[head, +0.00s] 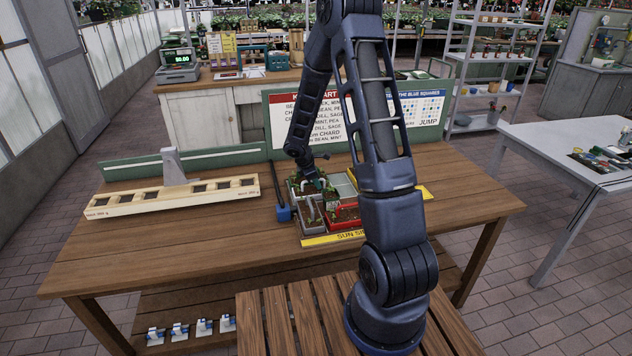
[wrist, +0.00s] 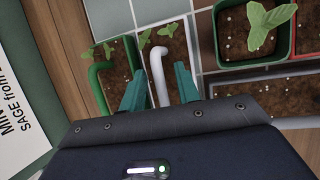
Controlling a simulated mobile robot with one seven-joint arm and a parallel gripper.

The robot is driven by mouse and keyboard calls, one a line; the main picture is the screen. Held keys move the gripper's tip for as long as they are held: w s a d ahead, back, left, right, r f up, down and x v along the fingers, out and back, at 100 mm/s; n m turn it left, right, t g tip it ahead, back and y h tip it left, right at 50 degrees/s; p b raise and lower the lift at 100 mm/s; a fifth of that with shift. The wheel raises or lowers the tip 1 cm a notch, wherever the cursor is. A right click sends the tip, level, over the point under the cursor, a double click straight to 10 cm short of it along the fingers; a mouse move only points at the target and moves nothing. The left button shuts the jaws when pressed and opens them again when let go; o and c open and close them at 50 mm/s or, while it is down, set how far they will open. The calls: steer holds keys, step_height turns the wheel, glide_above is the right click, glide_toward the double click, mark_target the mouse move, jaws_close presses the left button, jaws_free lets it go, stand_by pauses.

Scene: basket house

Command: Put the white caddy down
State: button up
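The white caddy is a narrow soil-filled box with small seedlings, a pale rim (wrist: 140,28) and a white bar handle (wrist: 159,75). In the wrist view its handle lies between the two teal fingers of my gripper (wrist: 160,88), with soil showing on both sides, so the fingers look open around it. In the head view my gripper (head: 313,181) is low over the planting board (head: 332,239), and the caddy is mostly hidden there. The caddy seems to sit level on the board, close beside a green-handled caddy (wrist: 98,85); its underside is hidden.
A red planter (head: 346,217) and a grey planter (head: 311,219) stand in front on the same board. A blue-based post (head: 283,212) is just left. A long wooden rack (head: 170,197) lies further left. A sign (head: 300,108) stands behind. The table's right side is clear.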

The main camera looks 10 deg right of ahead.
mark_target(307, 193)
steer(key=v, duration=1.1)
steer(key=s+d+r+m, duration=0.45)
steer(key=s+r, duration=0.25)
steer(key=r, duration=0.4)
steer(key=s+d+r+m+y, duration=0.1)
steer(key=s+r+m, duration=0.3)
steer(key=s, duration=0.4)
steer(key=s+r+m+t+y, duration=0.1)
steer(key=s+r+m, duration=0.3)
steer(key=s, duration=0.5)
steer(key=s+d+r+m+t+y, duration=0.1)
steer(key=s+r+m, duration=0.3)
steer(key=s, duration=0.4)
steer(key=shift+s+d+r+m+y, duration=0.3)
steer(key=shift+m+y, duration=0.25)
steer(key=shift+y, duration=0.25)
